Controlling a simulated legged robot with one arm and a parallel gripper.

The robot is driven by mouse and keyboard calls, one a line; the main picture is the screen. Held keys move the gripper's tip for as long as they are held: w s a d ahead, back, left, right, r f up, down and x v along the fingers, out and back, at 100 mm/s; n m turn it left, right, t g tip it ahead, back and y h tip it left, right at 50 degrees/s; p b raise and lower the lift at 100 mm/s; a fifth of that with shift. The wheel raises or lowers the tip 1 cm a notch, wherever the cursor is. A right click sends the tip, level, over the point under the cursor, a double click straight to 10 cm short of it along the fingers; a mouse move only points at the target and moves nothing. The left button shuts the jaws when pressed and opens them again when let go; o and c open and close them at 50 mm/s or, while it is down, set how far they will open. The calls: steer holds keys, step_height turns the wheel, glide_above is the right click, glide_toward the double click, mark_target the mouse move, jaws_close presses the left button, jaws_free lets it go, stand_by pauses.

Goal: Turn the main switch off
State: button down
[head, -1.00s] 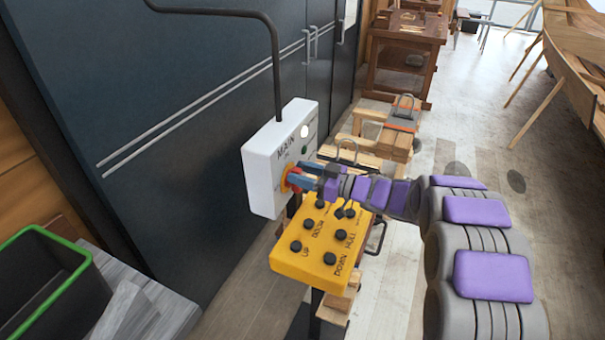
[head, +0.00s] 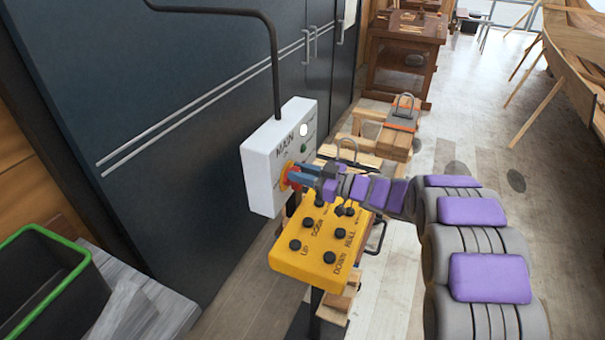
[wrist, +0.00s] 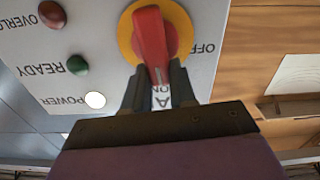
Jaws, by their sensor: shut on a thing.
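The white main switch box (head: 262,160) hangs on a black conduit, with "MAIN" on its front. Its red switch handle (wrist: 151,36) sits on a yellow round plate (wrist: 181,32). The red handle also shows in the head view (head: 293,177), partly behind my fingers. My gripper (wrist: 156,72) is shut on the near end of the handle, one dark finger on each side; it also shows in the head view (head: 302,174). In the wrist view, "ON" is printed below the handle between the fingers and "OFF" to its right. The handle points nearly along the fingers, toward "ON".
The white power lamp (wrist: 95,99) is bright; the green ready lamp (wrist: 78,65) and red overload lamp (wrist: 51,14) look dark. A yellow button panel (head: 312,250) stands just below my arm. A green-rimmed bin (head: 75,238) is at left. Open floor lies right.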

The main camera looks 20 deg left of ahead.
mark_target(286, 181)
steer(key=n+b, duration=0.2)
steer(key=n, duration=0.2)
steer(key=s+f+n+b, duration=0.1)
steer(key=n+b, duration=0.2)
steer(key=n, duration=0.1)
steer(key=s+f+n+b, duration=0.1)
steer(key=n+b, duration=0.2)
steer(key=n, duration=0.1)
steer(key=shift+s+a+f, duration=0.1)
steer(key=shift+s+f+n+b, duration=0.1)
steer(key=shift+f+n+b, duration=0.15)
steer(key=shift+n, duration=0.9)
steer(key=shift+s+f+n+b, duration=0.15)
steer(key=shift+n+b, duration=0.2)
steer(key=shift+n, duration=0.8)
steer(key=shift+w+f, duration=0.1)
steer(key=c, duration=1.1)
jaws_free()
steer(key=shift+c, duration=0.2)
steer(key=shift+o, duration=1.1)
steer(key=shift+a, duration=0.2)
steer(key=shift+d, duration=0.15)
